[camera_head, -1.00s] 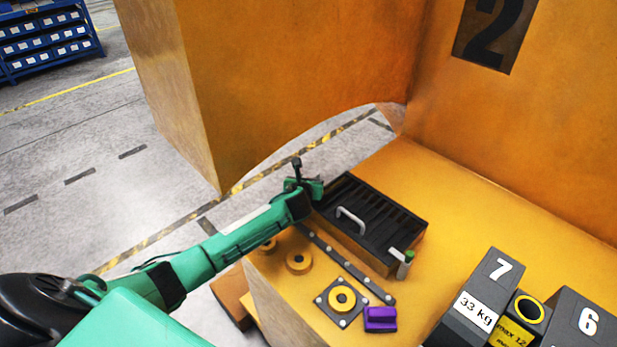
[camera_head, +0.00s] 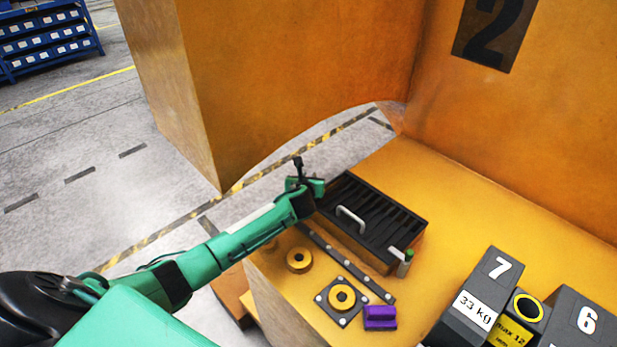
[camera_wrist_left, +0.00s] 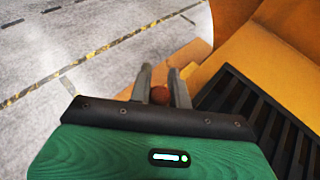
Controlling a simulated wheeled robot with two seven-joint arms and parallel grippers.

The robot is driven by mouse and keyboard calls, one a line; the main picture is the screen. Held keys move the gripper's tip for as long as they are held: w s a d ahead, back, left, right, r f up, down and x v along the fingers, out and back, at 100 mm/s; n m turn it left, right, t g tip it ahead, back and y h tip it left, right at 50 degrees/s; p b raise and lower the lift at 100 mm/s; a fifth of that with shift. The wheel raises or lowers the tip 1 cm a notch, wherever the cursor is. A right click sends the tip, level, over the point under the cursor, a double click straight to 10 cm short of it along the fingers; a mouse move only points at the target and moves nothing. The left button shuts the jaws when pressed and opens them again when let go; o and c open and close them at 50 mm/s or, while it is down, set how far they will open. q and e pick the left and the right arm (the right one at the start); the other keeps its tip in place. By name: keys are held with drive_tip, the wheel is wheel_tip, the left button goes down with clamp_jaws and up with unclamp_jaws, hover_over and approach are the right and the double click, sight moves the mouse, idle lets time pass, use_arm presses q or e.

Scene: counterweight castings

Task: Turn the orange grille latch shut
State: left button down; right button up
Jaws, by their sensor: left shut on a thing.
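The black grille (camera_head: 392,222) has dark slats and a pale handle (camera_head: 350,219), and lies on the yellow casting. My left gripper (camera_head: 312,186) is at the grille's far left corner. In the left wrist view its two grey fingers (camera_wrist_left: 160,85) are shut on a small reddish-orange rounded piece, which looks like the orange latch (camera_wrist_left: 160,95). The rest of that latch is hidden by the gripper, so its angle cannot be told. A second latch, with a green end (camera_head: 408,255), is at the grille's near right corner. My right gripper is out of view.
A dark bolted strip (camera_head: 345,263), yellow round knobs (camera_head: 299,260) and a purple block (camera_head: 380,317) lie in front of the grille. Grey weights marked 7 (camera_head: 478,300) and 6 (camera_head: 585,325) stand at the right. A tall orange wall (camera_head: 300,80) rises behind.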

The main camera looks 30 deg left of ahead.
use_arm(q)
drive_tip(key=n+g+y+b, duration=0.1)
drive_tip(key=n+g+y, duration=0.2)
drive_tip(key=n+g, duration=0.2)
drive_tip(key=s+n+g+y+b, duration=0.1)
drive_tip(key=n+g+y+b, duration=0.1)
drive_tip(key=n+g, duration=0.3)
drive_tip(key=a+n+g+y+b, duration=0.1)
drive_tip(key=n+g+y+b, duration=0.1)
drive_tip(key=n+g, duration=0.3)
drive_tip(key=shift+s+f+n+y, duration=0.2)
drive_tip(key=shift+s+n+y, duration=0.2)
drive_tip(key=shift+y, duration=0.5)
drive_tip(key=shift+s+r+n+g+h+b, duration=0.2)
drive_tip(key=shift+n+g+h+b, duration=0.1)
drive_tip(key=shift+n+g+b, duration=0.8)
drive_tip(key=c, duration=1.3)
unclamp_jaws()
drive_tip(key=shift+d, duration=0.1)
